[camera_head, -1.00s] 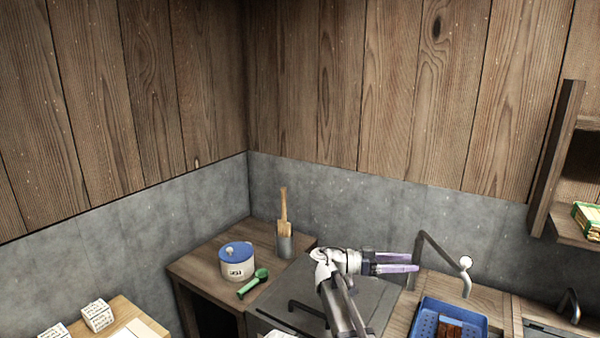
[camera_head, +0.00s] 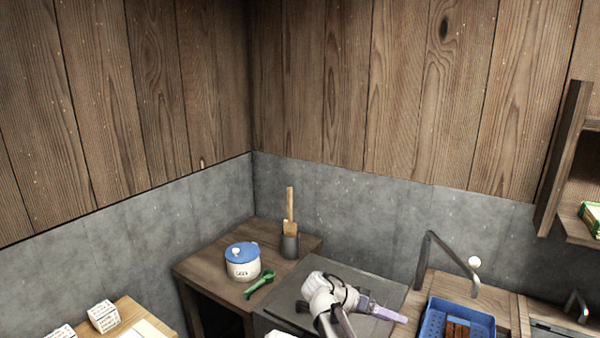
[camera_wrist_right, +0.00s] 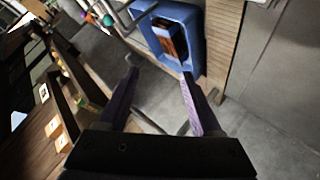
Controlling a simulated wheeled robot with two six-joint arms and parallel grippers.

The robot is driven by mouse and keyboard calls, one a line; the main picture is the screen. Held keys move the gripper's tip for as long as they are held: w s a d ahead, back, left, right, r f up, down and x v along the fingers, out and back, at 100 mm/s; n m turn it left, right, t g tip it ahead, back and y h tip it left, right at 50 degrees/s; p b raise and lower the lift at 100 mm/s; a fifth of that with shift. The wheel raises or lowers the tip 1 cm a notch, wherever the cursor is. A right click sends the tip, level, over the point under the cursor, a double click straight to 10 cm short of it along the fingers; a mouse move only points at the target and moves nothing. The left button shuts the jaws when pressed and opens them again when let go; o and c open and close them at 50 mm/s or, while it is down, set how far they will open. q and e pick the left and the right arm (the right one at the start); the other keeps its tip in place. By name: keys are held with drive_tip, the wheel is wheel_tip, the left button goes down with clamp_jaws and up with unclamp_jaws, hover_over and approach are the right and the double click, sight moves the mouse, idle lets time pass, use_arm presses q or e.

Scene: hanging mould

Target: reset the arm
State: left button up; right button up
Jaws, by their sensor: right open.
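My right gripper (camera_head: 386,310) is in the head view, over the dark grey counter panel, its purple fingers pointing right towards the blue tray (camera_head: 428,322). In the right wrist view my right gripper (camera_wrist_right: 160,82) has its two purple fingers spread apart with nothing between them. The blue tray also shows ahead of the fingertips in the wrist view (camera_wrist_right: 190,18), with brown blocks (camera_wrist_right: 168,40) inside. My left gripper is not in view.
A white pot with a blue lid (camera_head: 242,262), a green scoop (camera_head: 260,283) and a dark holder with a wooden utensil (camera_head: 290,245) stand on the wooden corner counter. A dark faucet (camera_head: 424,258) rises behind the tray. A wooden shelf (camera_head: 562,160) is at right.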

drive_tip(key=s+a+f+n+y, duration=0.5)
drive_tip(key=s+a+n, duration=0.1)
drive_tip(key=s+a, duration=0.2)
drive_tip(key=s+a+f+n+y, duration=0.5)
drive_tip(key=s+a+n, duration=0.1)
drive_tip(key=s+a, duration=0.3)
drive_tip(key=shift+s+f+g+y, duration=0.3)
drive_tip(key=shift+s+f+y, duration=0.1)
drive_tip(key=shift+s, duration=0.35)
